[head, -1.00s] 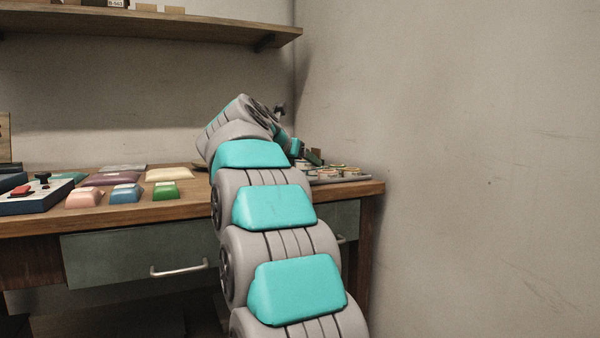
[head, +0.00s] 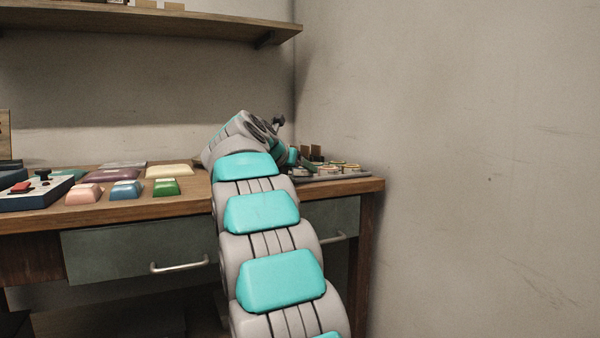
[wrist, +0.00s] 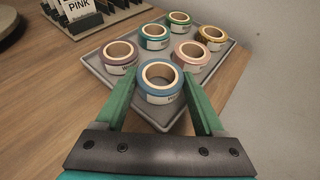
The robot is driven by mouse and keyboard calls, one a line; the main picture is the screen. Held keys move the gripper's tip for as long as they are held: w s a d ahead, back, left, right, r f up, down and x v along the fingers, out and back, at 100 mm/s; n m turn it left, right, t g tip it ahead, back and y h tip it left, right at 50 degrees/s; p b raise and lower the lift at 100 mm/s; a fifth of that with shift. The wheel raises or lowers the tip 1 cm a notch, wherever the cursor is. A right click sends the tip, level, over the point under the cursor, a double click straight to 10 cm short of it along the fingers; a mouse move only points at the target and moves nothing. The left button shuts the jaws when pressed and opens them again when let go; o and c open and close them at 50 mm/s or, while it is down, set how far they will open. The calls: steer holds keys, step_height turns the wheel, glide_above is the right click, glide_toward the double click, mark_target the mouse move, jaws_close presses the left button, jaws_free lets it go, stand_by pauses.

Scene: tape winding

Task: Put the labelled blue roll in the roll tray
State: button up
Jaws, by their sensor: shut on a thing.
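The labelled blue roll (wrist: 150,96) is between the two green fingers of my gripper (wrist: 161,80) in the wrist view, and the gripper is shut on it. The roll is upright with its hole facing up and a white label on its near side. It is at the near corner of the grey roll tray (wrist: 92,70); I cannot tell whether it touches the tray floor. The tray also shows at the desk's right end in the head view (head: 345,177). My arm hides the gripper and the held roll there.
Several other rolls stand in the tray, including a purple one (wrist: 119,60), a pink one (wrist: 190,55) and a yellow one (wrist: 211,36). A card rack (wrist: 85,15) with a "PINK" card is behind on the left. The wall (head: 450,150) is close on the right.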

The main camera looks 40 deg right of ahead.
steer(key=shift+f, duration=0.2)
steer(key=shift+f, duration=0.1)
steer(key=shift+f, duration=0.2)
steer(key=o, duration=1.3)
steer(key=shift+r, duration=0.15)
steer(key=shift+r, duration=0.15)
steer(key=shift+s+a+r, duration=0.1)
steer(key=shift+a, duration=0.1)
steer(key=v, duration=1.1)
steer(key=shift+s+a+r, duration=0.1)
steer(key=shift+a+r, duration=0.05)
steer(key=shift+a, duration=0.05)
